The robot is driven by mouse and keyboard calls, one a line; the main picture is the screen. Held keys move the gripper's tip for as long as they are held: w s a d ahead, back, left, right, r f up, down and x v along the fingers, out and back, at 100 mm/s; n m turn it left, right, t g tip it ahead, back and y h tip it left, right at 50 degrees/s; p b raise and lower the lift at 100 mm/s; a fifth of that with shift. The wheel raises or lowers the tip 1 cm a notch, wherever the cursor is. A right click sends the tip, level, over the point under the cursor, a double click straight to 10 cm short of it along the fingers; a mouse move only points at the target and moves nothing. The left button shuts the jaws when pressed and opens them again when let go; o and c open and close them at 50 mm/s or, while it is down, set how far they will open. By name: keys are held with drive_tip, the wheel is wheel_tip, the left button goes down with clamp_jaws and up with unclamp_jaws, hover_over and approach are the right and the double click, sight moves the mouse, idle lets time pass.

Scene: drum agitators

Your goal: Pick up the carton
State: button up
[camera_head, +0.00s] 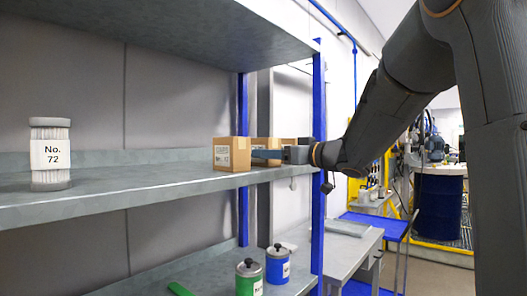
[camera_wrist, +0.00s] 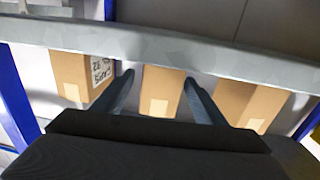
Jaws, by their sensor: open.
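Three brown cartons stand in a row near the end of the middle shelf. In the wrist view they are the left carton (camera_wrist: 72,78), with printed text on its side, the middle carton (camera_wrist: 161,92) and the right carton (camera_wrist: 250,104). My gripper (camera_wrist: 158,77) is open, with one finger on each side of the middle carton; I cannot tell whether they touch it. In the head view my gripper (camera_head: 256,154) reaches in from the right, beside the nearest carton (camera_head: 232,154). The cartons behind it are partly hidden.
A white canister labelled No. 72 (camera_head: 50,154) stands far left on the middle shelf (camera_head: 120,203). A blue upright (camera_head: 319,100) stands close to my arm. Green (camera_head: 249,279) and blue (camera_head: 278,266) cans stand on the lower shelf. The shelf between canister and cartons is clear.

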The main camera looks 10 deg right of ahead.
drive_tip(key=x, duration=0.3)
drive_tip(key=shift+w+a+p, duration=0.15)
drive_tip(key=shift+a+p, duration=0.1)
drive_tip(key=shift+p, duration=0.1)
drive_tip(key=c, duration=1.3)
drive_tip(key=shift+o, duration=0.2)
wheel_tip(320, 180, up, 10)
drive_tip(key=shift+r+b, duration=0.1)
drive_tip(key=shift+b, duration=0.25)
